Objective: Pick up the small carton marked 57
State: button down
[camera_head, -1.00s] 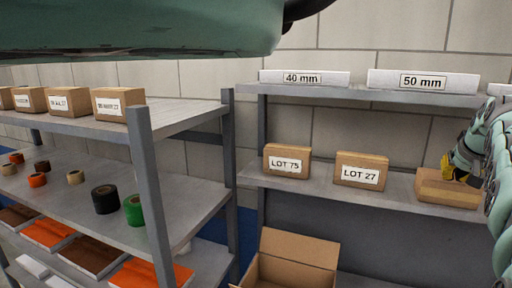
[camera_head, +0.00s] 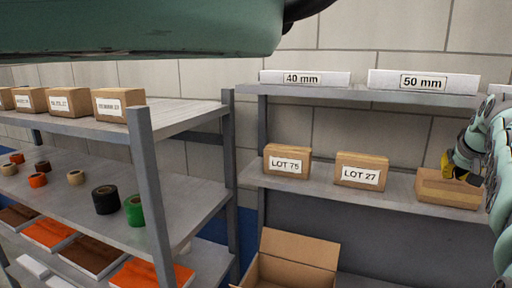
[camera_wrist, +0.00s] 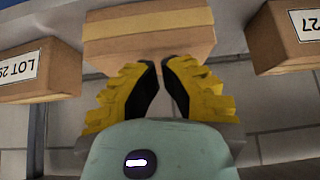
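No label reading 57 shows. A plain cardboard carton (camera_head: 446,190) stands on the middle shelf at the right in the head view, its label not visible. The same carton (camera_wrist: 150,35) is ahead of my fingers in the wrist view, with a paler tape band across it. My gripper (camera_head: 458,170), yellow-fingered, is in front of this carton at its upper right in the head view. In the wrist view the gripper (camera_wrist: 160,63) has its two fingertips close together but apart, with nothing between them. Whether the fingers touch the carton is unclear.
Cartons LOT 75 (camera_head: 287,160) and LOT 27 (camera_head: 361,170) share the shelf (camera_head: 330,185). In the wrist view, cartons marked LOT 29 (camera_wrist: 40,75) and 27 (camera_wrist: 283,40) flank the middle carton. An open box (camera_head: 290,265) stands below. A left rack (camera_head: 165,210) holds spools and cartons.

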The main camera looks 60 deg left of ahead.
jog(key=shift+r+b, duration=0.4)
jog(key=shift+b, duration=0.05)
jog(key=shift+b, duration=0.45)
jog(key=shift+d+b, duration=0.15)
jog(key=shift+b, duration=0.5)
